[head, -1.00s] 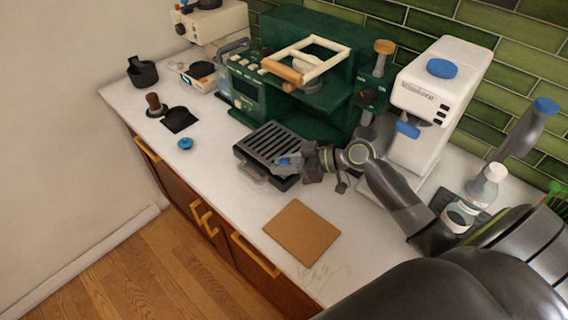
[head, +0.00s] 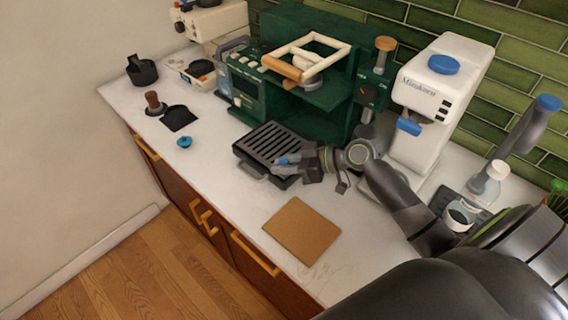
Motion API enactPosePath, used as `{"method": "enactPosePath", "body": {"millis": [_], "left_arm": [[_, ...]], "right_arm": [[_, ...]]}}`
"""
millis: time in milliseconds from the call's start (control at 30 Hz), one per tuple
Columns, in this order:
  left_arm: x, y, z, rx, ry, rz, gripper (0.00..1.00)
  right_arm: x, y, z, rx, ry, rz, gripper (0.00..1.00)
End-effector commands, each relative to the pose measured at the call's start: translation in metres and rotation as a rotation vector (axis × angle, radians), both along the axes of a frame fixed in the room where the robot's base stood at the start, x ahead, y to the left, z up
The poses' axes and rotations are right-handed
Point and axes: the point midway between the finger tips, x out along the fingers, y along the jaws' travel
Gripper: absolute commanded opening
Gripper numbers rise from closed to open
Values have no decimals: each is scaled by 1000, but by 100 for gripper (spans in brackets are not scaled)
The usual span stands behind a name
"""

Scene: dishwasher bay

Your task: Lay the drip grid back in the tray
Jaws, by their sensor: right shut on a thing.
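The drip grid (head: 267,140) is a dark slatted plate in front of the green espresso machine. It lies over the dark drip tray (head: 252,170), roughly level with its rim. I cannot tell whether it is fully seated inside the rim. My right gripper (head: 285,160) is shut on the near right edge of the grid and covers that corner. The tray's right end is partly hidden by my gripper. My left gripper is not in view.
The green espresso machine (head: 306,86) stands just behind the tray. A white grinder (head: 425,110) stands to the right, close to my right arm. A brown mat (head: 302,231) lies in front. A small blue knob (head: 184,142) lies on the clear counter to the left.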

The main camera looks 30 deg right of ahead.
Motion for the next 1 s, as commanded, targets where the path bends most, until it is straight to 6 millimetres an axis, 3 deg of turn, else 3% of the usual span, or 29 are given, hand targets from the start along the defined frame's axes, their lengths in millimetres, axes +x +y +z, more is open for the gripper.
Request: {"method": "enactPosePath", "body": {"millis": [33,233,667,1000], "left_arm": [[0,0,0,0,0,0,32],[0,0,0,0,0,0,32],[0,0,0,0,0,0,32],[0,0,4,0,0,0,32]], "right_arm": [[0,0,0,0,-1,0,25],[0,0,0,-1,-1,0,50],[-1,-2,0,-1,0,-1,50],[-28,-33,16,-6,2,0,50]]}}
